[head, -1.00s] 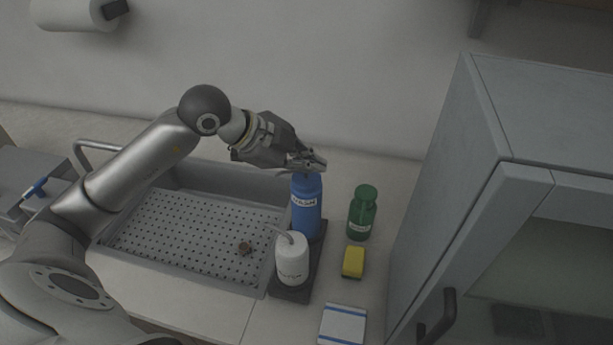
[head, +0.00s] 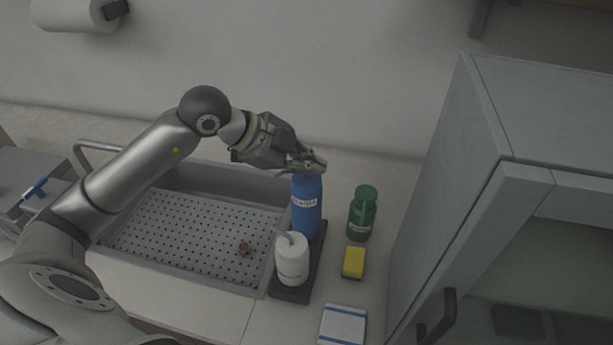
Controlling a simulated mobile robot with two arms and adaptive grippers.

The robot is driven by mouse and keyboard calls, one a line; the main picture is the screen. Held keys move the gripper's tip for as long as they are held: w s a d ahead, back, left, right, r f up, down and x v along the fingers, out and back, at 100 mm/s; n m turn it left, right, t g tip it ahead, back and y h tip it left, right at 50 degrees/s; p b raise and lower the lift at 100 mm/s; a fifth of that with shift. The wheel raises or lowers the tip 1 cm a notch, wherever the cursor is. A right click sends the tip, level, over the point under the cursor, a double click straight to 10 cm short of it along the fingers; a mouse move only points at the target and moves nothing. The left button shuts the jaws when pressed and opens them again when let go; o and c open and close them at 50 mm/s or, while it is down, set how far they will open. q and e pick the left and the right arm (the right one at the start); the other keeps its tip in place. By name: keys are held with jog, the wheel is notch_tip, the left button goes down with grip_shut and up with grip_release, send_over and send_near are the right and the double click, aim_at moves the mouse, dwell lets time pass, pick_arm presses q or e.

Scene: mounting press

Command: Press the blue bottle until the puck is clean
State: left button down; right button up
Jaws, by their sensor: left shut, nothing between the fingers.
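The blue bottle (head: 307,212) stands upright on a dark tray (head: 317,262) at the right end of the sink. My left gripper (head: 318,167) is shut and empty, with its fingertips at the top of the blue bottle, and it hides the bottle's cap. I cannot tell whether it presses on it. The puck (head: 245,248), small and brownish, lies on the perforated sink floor (head: 180,232). My right gripper is not in view.
A white bottle (head: 292,264) with a bent spout stands in front of the blue one. A grey cabinet (head: 440,180) bounds the right side.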

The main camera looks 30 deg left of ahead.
aim_at(308, 181)
pick_arm(q)
jog(key=shift+f+b, duration=0.3)
jog(key=shift+f, duration=0.1)
jog(key=shift+f+b, duration=0.4)
jog(key=shift+f, duration=0.1)
dwell(0.5)
jog(key=shift+r, duration=0.1)
jog(key=shift+r+p, duration=0.75)
jog(key=shift+r, duration=0.1)
notch_tip(308, 181, up, 5)
jog(key=p, duration=0.4)
dwell(0.4)
jog(key=shift+f, duration=0.1)
dwell(0.4)
